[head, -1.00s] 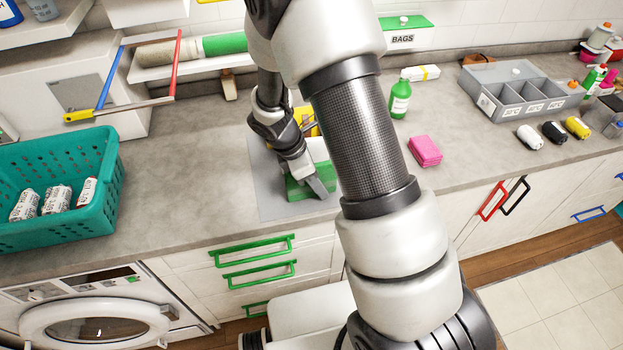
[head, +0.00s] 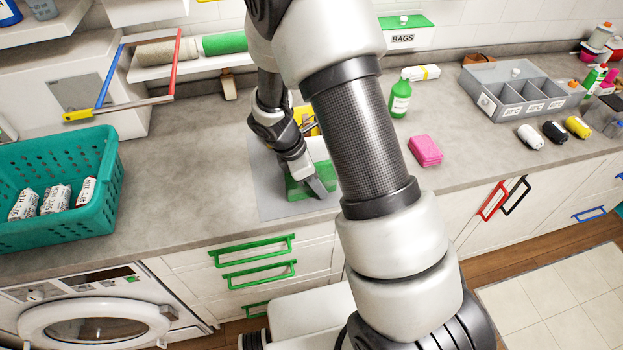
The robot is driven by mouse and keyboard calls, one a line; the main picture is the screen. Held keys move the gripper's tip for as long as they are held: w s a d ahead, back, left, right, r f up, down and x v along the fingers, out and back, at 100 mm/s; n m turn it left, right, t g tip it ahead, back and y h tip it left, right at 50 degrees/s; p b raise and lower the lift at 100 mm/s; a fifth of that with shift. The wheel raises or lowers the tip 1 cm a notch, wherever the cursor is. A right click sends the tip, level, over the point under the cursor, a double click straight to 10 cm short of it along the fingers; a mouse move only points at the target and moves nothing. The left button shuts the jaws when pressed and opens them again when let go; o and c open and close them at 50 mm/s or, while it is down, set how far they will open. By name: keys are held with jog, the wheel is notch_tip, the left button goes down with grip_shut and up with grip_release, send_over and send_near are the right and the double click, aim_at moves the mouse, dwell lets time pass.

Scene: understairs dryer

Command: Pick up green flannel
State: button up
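A green item (head: 296,190), which looks like the green flannel, is at the front of a grey mat (head: 269,205) on the counter. My gripper (head: 317,186) points down at its right part, with a grey finger in front of the green. The arm and finger hide part of the item, and I cannot tell whether the fingers are closed on it. A pale item and a yellow item (head: 307,122) show behind, partly covered by my arm.
A teal basket (head: 95,215) with several white rolls stands left. A green bottle (head: 400,98), pink block (head: 426,151) and grey divided tray (head: 503,118) stand right. A green roll (head: 225,43) lies on the shelf. Counter between basket and mat is clear.

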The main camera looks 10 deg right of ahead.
grip_shut()
